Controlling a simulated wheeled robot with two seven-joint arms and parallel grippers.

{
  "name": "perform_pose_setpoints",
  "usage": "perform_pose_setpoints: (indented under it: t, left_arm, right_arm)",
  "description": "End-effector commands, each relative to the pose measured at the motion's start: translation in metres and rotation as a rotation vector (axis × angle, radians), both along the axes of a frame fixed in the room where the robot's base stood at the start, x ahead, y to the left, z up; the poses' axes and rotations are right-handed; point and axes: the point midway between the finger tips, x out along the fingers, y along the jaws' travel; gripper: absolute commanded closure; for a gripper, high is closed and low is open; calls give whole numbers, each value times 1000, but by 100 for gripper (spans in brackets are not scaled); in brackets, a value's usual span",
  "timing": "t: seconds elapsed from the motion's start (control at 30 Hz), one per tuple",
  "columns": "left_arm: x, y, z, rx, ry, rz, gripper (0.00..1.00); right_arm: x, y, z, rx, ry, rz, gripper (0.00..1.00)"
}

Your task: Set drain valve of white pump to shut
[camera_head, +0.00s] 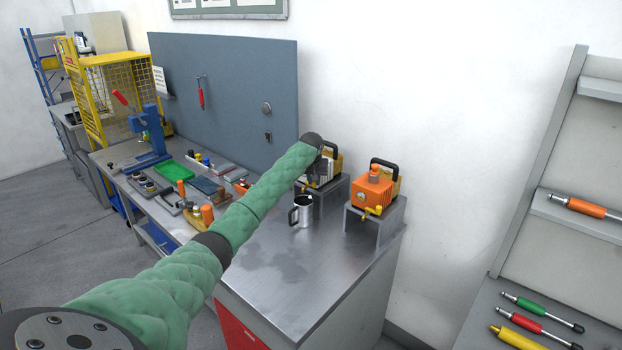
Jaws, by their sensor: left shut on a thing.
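The white pump (333,163), with a yellow-orange rear part and a dark handle, stands on a grey stand at the back of the steel bench, left of the orange pump. My green-sleeved left arm reaches across the bench to it. My left gripper (314,178) is at the pump's front, small and dark against it, shut on the drain valve. The valve's yellow part shows only slightly beside the fingers, and its handle angle cannot be read. The arm's end covers part of the pump. My right gripper is not in view.
A metal mug (303,212) stands just in front of the white pump's stand. The orange pump (375,187) sits on its own stand to the right. Tools and trays crowd the bench's left part. The steel bench top (300,270) is clear in front.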

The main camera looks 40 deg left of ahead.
Motion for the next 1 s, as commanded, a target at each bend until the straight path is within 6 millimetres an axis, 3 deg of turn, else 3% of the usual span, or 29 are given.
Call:
perform_pose_setpoints:
  t: [0.4, 0.97, 1.0]
  left_arm:
    - [9, -3, 1, -1, 0, 198, 100]
    - [11, -4, 0, -1, 0, 229, 100]
    - [11, -4, 0, -1, 0, 229, 79]
  right_arm:
    - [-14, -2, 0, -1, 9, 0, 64]
    - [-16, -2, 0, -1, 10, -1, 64]
    - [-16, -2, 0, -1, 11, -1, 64]
